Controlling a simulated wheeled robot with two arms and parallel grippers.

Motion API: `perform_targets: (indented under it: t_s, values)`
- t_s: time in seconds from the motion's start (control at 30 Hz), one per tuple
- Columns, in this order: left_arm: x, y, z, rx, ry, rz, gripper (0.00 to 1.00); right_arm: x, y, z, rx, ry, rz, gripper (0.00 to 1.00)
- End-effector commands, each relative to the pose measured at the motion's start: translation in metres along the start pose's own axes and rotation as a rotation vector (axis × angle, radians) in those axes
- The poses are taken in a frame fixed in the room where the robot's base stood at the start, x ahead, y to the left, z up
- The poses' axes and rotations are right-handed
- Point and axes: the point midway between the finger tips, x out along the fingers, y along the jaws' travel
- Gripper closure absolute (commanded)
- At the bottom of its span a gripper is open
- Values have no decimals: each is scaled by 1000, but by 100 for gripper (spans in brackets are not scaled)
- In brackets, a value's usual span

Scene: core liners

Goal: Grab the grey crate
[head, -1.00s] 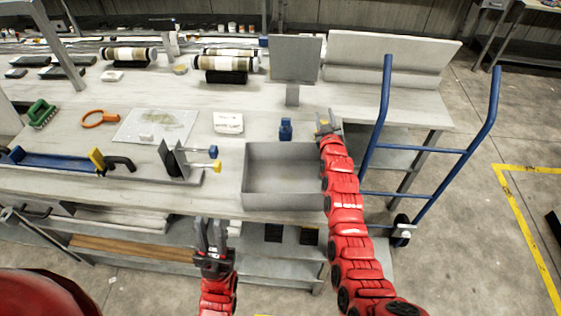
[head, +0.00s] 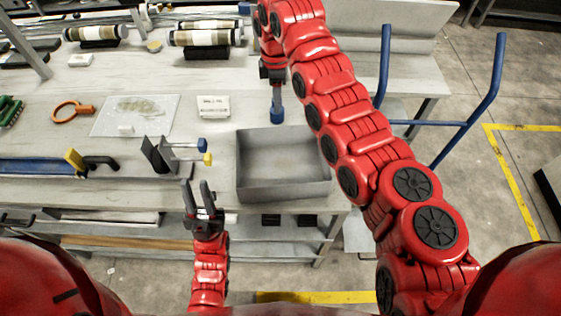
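The grey crate (head: 268,188) is an open, empty box at the front edge of the workbench in the head view. Its right side is partly covered by my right arm. My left gripper (head: 196,186) is open and empty, fingers pointing up in the picture, just left of the crate's front left corner and apart from it. My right gripper (head: 276,90) is beyond the crate's back wall, pointing down at a small blue bottle (head: 277,114). Its fingers are small and partly hidden, so I cannot tell whether it touches or grips the bottle.
A clamp stand with blue and yellow knobs (head: 158,153) stands left of the crate. A white box (head: 213,106), a sheet (head: 135,115) and an orange ring tool (head: 72,110) lie further left. A blue hand truck (head: 440,124) stands at the right.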

Motion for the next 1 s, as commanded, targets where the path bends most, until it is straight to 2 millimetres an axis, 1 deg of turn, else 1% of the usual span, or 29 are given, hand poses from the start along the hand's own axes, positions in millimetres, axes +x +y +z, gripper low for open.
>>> perform_targets:
  t_s: [0.03, 0.13, 0.2, 0.27, 0.4, 0.47, 0.5, 0.6, 0.67, 0.77, 0.87, 0.9, 1.0]
  values:
    - [4, 0, -1, 0, 0, 0, 73, 7, 0, -2, -1, 3, -1, 60]
    - [6, 0, -1, 0, 0, 0, 73, 25, 0, -2, 0, 2, 0, 60]
    - [0, 0, 0, 0, 0, 0, 73, 41, 0, -2, 1, 1, 1, 60]
    - [-3, 0, 0, 0, 0, 0, 73, 51, 0, -2, 1, 1, 2, 60]
    - [-10, 0, 2, 0, 0, 0, 73, 79, 1, -1, 1, 0, 6, 60]
    - [1, 0, 0, 0, 0, 0, 73, 82, 0, 1, 3, -1, 1, 60]
    - [3, 0, -1, 0, 0, 0, 73, 87, 0, 0, 2, -1, 0, 60]
    - [5, 0, -1, 0, 0, 0, 73, 97, 1, 0, 2, 0, 3, 60]
    - [7, 0, -1, 0, 0, 0, 73, 100, 1, 0, 2, 1, 2, 60]
    - [19, -1, -3, 0, 0, 0, 73, 107, -1, 2, 3, 0, 0, 60]
    - [36, -2, -6, 0, 0, 0, 73, 122, -4, 5, 4, -1, -1, 60]
    - [32, -2, -6, 0, 1, 0, 73, 131, -2, 4, 3, 0, 2, 60]
    - [33, -2, -6, 0, 0, 0, 73, 140, -1, 4, 2, 1, 4, 60]
